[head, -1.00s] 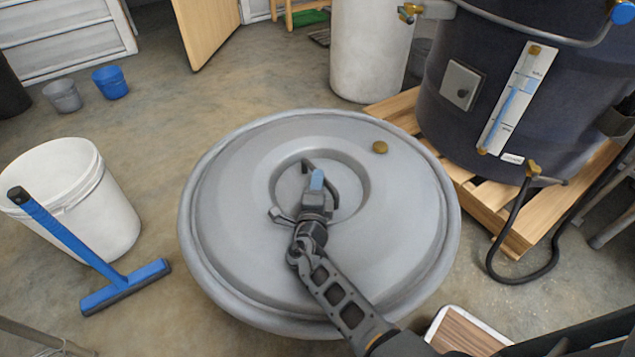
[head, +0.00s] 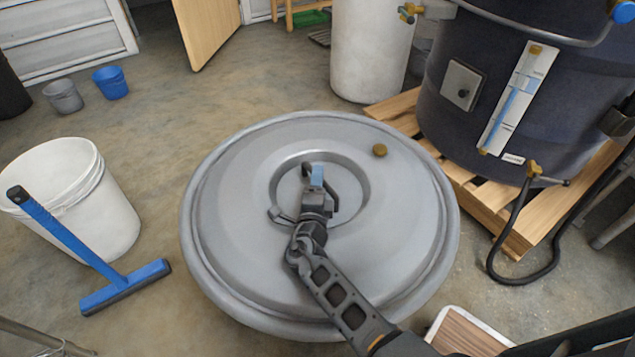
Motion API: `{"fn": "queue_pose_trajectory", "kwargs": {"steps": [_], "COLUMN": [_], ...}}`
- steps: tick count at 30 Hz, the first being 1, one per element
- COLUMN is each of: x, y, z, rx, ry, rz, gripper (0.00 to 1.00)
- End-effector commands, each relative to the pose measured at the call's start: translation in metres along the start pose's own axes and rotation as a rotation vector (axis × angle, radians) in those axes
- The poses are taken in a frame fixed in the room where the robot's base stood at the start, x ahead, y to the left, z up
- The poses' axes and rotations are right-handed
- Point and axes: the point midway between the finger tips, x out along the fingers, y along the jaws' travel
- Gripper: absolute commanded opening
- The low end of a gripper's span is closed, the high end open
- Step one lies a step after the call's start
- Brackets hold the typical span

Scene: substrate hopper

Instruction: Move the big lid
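My gripper (head: 316,180) is over this recess, reaching in from the lower right. A thin dark curved piece, perhaps a handle, shows beside the blue-tipped end of my gripper. My wrist hides much of the recess, so I cannot see whether the fingers are closed on anything. What lies beneath the lid is hidden.
A dark tank (head: 455,125) stands on a wooden pallet (head: 515,232) at right, with a black hose on the floor. A white drum (head: 365,55) stands behind the lid. A white bucket (head: 110,215) and blue squeegee (head: 125,287) are at left.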

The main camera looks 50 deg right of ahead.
Motion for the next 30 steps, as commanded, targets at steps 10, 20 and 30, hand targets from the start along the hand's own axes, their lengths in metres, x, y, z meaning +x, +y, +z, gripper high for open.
{"fn": "queue_pose_trajectory", "kwargs": {"steps": [10, 20, 30], "x": [-0.005, -0.030, -0.065], "y": [0.002, -0.002, -0.001], "z": [0.001, 0.002, 0.001], "rx": [-0.001, -0.001, -0.001], "ry": [-0.003, -0.004, -0.003], "rz": [0.007, 0.004, 0.004], "gripper": [0.48, 0.48, 0.48]}}
